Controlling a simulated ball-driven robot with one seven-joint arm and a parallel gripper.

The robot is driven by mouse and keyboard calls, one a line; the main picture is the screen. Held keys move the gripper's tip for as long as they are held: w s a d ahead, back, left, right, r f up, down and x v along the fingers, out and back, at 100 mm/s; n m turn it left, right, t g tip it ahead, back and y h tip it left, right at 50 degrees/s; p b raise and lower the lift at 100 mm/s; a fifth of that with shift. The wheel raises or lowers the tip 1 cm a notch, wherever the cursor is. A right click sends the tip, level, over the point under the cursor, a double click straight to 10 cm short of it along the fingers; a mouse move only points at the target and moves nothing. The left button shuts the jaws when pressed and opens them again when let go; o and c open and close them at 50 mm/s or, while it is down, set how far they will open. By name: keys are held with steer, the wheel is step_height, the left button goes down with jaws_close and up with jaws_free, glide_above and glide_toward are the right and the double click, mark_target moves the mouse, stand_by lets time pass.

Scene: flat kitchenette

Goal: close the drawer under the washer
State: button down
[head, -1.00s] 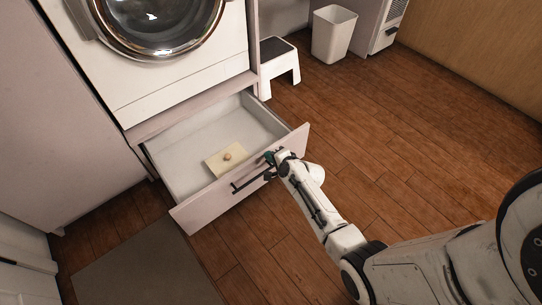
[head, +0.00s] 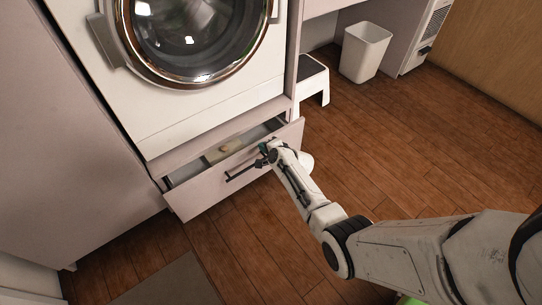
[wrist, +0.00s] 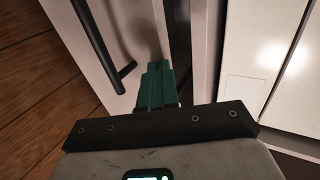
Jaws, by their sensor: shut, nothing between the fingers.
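The drawer (head: 215,189) under the washer (head: 150,92) is partly open, with a narrow gap showing behind its front. A pale object (head: 228,147) lies inside, mostly hidden by the drawer front. The dark bar handle (head: 243,170) runs along the front. My gripper (head: 263,155) is at the upper right part of the drawer front, by the handle's right end. In the wrist view its green fingers (wrist: 156,84) are shut and empty, beside the handle (wrist: 97,45) and close to the drawer front's edge. Whether they touch the front is unclear.
A white step stool (head: 313,80) and a white bin (head: 365,52) stand right of the washer. A tall cabinet (head: 70,130) is on the left. A grey mat (head: 170,282) lies on the floor in front. The wooden floor (head: 400,140) to the right is clear.

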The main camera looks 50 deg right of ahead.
mark_target(258, 142)
steer(key=shift+w+d+b, duration=0.25)
steer(key=shift+w+d, duration=0.05)
steer(key=shift+w, duration=0.7)
steer(key=shift+w+d+b, duration=0.25)
steer(key=shift+w+d, duration=0.05)
steer(key=shift+w, duration=0.65)
steer(key=shift+s, duration=0.1)
